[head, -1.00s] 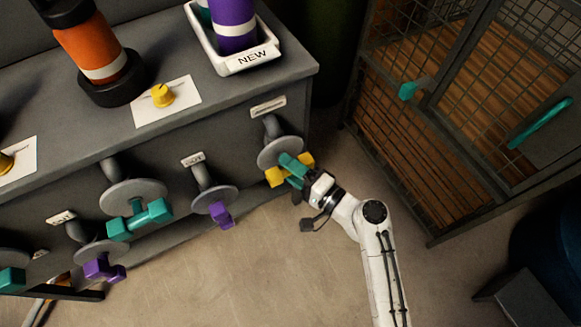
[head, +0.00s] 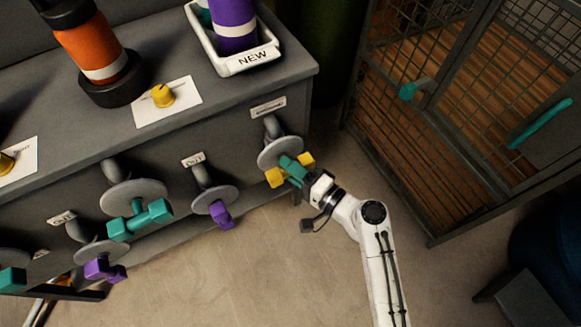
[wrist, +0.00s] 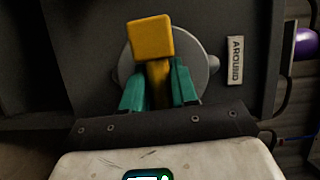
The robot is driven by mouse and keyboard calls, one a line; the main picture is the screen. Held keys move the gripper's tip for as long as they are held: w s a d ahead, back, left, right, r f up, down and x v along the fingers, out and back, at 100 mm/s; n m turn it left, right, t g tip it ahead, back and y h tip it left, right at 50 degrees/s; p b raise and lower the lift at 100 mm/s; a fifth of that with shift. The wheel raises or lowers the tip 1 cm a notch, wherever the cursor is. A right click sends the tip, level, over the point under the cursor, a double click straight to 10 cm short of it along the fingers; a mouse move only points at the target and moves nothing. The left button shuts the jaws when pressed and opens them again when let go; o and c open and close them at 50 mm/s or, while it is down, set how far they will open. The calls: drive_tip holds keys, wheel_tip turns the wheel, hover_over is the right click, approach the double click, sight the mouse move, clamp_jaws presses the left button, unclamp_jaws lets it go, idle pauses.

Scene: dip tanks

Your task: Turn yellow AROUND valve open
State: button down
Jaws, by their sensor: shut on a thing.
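The yellow valve handle (head: 276,177) sits on a round grey flange (head: 279,152) at the right end of the tank front. In the wrist view the yellow handle (wrist: 152,42) stands in front of the flange, beside a label reading AROUND (wrist: 235,60). My gripper (head: 293,169) has teal fingers, and they are shut on the handle, one on each side of its stem in the wrist view (wrist: 159,88). Part of the handle is hidden behind the fingers in the head view.
Teal valves (head: 140,219) and purple valves (head: 221,214) line the front to the left. A mesh cage (head: 450,130) stands at the right. Bare floor lies in front.

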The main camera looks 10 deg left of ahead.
drive_tip(key=n+h+p, duration=0.1)
drive_tip(key=n+h, duration=0.1)
drive_tip(key=n, duration=0.2)
drive_tip(key=n+h+p, duration=0.1)
drive_tip(key=n, duration=0.2)
drive_tip(key=shift+h+p, duration=0.3)
drive_tip(key=shift+h, duration=0.1)
drive_tip(key=n+h+p, duration=0.2)
drive_tip(key=n, duration=0.1)
drive_tip(key=shift+s+r+t, duration=0.1)
drive_tip(key=shift+t, duration=0.2)
drive_tip(key=shift+n+t+h+p, duration=0.5)
drive_tip(key=shift+n+h+p, duration=0.4)
drive_tip(key=shift+n+p, duration=0.55)
drive_tip(key=shift+f, duration=0.2)
drive_tip(key=c, duration=1)
unclamp_jaws()
drive_tip(key=shift+o, duration=0.2)
drive_tip(key=shift+r, duration=0.1)
drive_tip(key=p+v, duration=0.1)
drive_tip(key=v, duration=0.9)
drive_tip(key=shift+s+d, duration=0.25)
